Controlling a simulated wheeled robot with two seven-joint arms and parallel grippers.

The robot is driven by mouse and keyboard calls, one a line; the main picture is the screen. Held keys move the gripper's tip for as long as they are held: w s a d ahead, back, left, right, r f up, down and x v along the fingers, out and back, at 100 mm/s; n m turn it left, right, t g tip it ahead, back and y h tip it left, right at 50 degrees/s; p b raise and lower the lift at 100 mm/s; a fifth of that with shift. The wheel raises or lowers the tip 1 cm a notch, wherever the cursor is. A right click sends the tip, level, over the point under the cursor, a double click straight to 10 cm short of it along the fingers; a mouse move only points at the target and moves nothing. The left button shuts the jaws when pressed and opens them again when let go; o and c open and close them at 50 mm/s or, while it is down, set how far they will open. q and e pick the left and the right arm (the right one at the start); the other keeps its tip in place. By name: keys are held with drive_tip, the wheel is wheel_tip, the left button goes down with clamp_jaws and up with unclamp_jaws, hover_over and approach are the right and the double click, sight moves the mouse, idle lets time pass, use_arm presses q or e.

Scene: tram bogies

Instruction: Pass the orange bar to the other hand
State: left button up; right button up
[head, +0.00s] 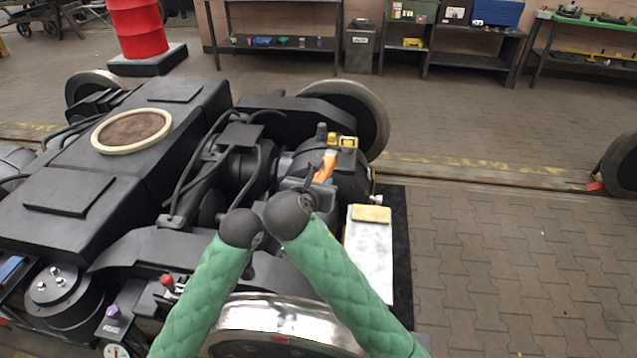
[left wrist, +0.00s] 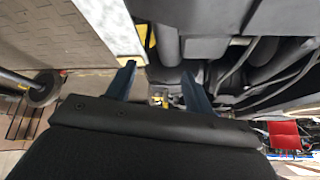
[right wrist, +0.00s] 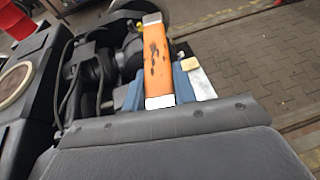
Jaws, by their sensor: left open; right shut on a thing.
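The orange bar (head: 326,167) shows in the head view just beyond my right wrist, over the bogie. In the right wrist view the bar (right wrist: 157,62) has pale metal ends and dark marks on its face. My right gripper (right wrist: 160,92) is shut on its near part, with one blue finger on each side. My left gripper (left wrist: 160,88) is open in the left wrist view, its two blue fingers apart with nothing held between them. In the head view the left gripper's fingers are mostly hidden by the dark wrists, which are close together.
A black bogie (head: 70,225) with hoses and wheels lies under and left of my arms. A pale plate (head: 368,265) with a yellow block (head: 371,214) is at its right. A red drum (head: 138,35) and shelves stand behind. Paved floor (head: 500,265) at the right is clear.

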use_arm(q)
drive_tip(key=s+f, duration=0.3)
drive_tip(key=s, duration=0.2)
drive_tip(key=s+d+f+g, duration=0.1)
drive_tip(key=s+f, duration=0.2)
drive_tip(key=s, duration=0.2)
drive_tip(key=s+f+n+g, duration=0.1)
drive_tip(key=s+f, duration=0.2)
drive_tip(key=s, duration=0.3)
drive_tip(key=shift+d+f, duration=0.2)
drive_tip(key=shift+d, duration=0.2)
drive_tip(key=s+f+n+g, duration=0.1)
drive_tip(key=s+f, duration=0.3)
drive_tip(key=s, duration=1.1)
drive_tip(key=shift+a+g, duration=0.15)
drive_tip(key=shift+g, duration=0.25)
